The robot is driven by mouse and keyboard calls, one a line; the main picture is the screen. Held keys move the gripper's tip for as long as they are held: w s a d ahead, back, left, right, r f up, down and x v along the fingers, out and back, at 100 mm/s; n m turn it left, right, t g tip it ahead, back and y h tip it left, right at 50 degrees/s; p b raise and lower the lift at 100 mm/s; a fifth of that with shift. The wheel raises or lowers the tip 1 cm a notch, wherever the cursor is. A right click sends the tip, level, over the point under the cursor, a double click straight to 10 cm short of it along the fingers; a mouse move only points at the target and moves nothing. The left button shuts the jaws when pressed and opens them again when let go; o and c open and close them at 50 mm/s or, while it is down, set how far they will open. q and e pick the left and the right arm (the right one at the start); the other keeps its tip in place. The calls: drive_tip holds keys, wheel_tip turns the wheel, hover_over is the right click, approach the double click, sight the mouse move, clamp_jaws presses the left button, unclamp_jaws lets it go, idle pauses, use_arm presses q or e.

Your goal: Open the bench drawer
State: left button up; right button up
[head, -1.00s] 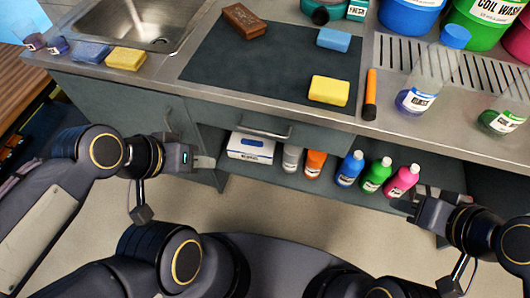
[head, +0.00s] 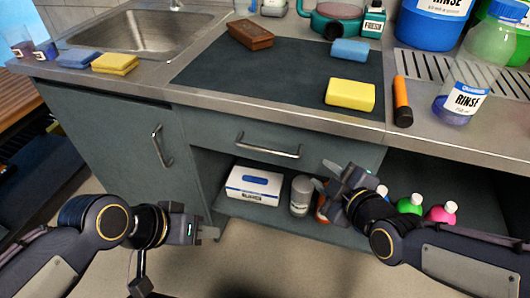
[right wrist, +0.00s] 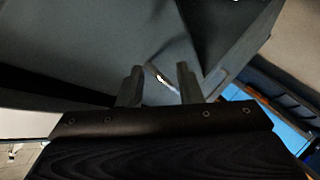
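The bench drawer (head: 220,131) is a grey-green front under the worktop, with a silver bar handle (head: 268,148). The drawer looks shut. My right gripper (head: 328,178) is in front of the bench, right of and below the handle, apart from it. Its fingers are spread and empty. The right wrist view shows a bright metal handle (right wrist: 162,80) between and beyond the two fingers; I cannot tell which handle it is. My left gripper (head: 210,232) is low in front of the bench, below the cabinet door, holding nothing visible; its finger gap is unclear.
A cabinet door (head: 110,130) with its own handle (head: 161,146) is left of the drawer. The open shelf below holds a white box (head: 254,186), a grey bottle (head: 301,196) and coloured bottles, some hidden by my right arm. Sponges and a brown brush (head: 250,35) lie on top.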

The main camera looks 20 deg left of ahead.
sight(264, 150)
drive_tip(key=w+a+n+y, duration=0.1)
drive_tip(key=a+n, duration=0.1)
drive_tip(key=a, duration=0.3)
drive_tip(key=w+a+n+y+b, duration=0.1)
drive_tip(key=w+a+n, duration=0.1)
drive_tip(key=a, duration=0.3)
drive_tip(key=w+a+n+t+y, duration=0.1)
drive_tip(key=a+n, duration=0.2)
drive_tip(key=a, duration=0.1)
drive_tip(key=shift+w+a+f+n, duration=0.15)
drive_tip(key=shift+a+n, duration=0.15)
drive_tip(key=shift+a, duration=0.1)
drive_tip(key=shift+c, duration=0.2)
clamp_jaws()
